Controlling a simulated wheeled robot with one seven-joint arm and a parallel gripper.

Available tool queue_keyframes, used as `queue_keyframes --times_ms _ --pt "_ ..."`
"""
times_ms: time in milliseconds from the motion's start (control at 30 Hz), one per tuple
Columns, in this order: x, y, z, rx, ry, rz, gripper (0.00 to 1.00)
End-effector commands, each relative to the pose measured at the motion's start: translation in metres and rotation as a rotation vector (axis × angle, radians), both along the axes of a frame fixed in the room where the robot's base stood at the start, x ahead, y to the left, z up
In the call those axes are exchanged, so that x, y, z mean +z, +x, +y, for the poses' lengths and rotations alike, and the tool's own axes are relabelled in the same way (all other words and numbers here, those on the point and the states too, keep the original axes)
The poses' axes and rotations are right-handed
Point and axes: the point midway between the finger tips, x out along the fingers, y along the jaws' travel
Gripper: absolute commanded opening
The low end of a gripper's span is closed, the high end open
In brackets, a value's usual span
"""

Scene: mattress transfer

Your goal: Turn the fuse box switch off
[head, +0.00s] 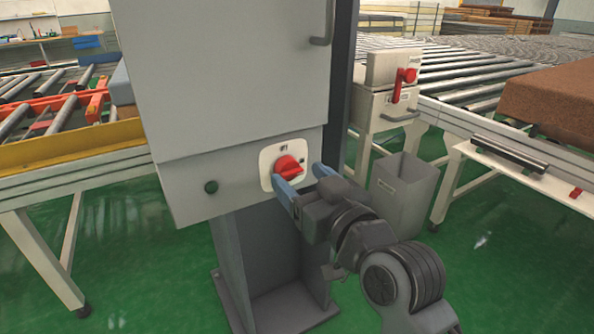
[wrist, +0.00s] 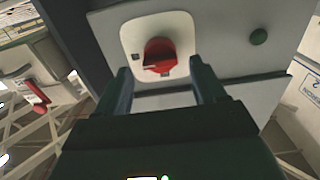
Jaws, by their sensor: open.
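The fuse box (head: 235,75) is a tall grey cabinet on a dark grey pedestal. Its red rotary switch (head: 288,167) sits on a pale plate (head: 268,158) low on the front. The switch also shows in the wrist view (wrist: 159,56), between and just beyond my fingertips. My gripper (head: 302,171) is open and empty, with its blue-grey fingers pointing at the plate. In the wrist view the fingers (wrist: 158,75) stand on either side of the switch's lower part. I cannot tell whether they touch the plate.
A dark green button (head: 211,187) is left of the switch. A grey bin (head: 402,190) and a second box with a red handle (head: 403,82) stand to the right. Roller conveyors (head: 70,157) flank the cabinet. The green floor (head: 140,260) is clear at front left.

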Motion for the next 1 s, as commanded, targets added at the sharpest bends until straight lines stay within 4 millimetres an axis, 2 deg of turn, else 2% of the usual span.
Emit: queue_keyframes --times_ms 200,533,1000 --pt "0.0 0.019 0.013 0.0 -0.001 -0.001 0.7" --pt "0.0 0.022 0.015 -0.001 -0.001 0.001 0.7" --pt "0.0 0.022 0.015 -0.001 0.0 0.0 0.26"
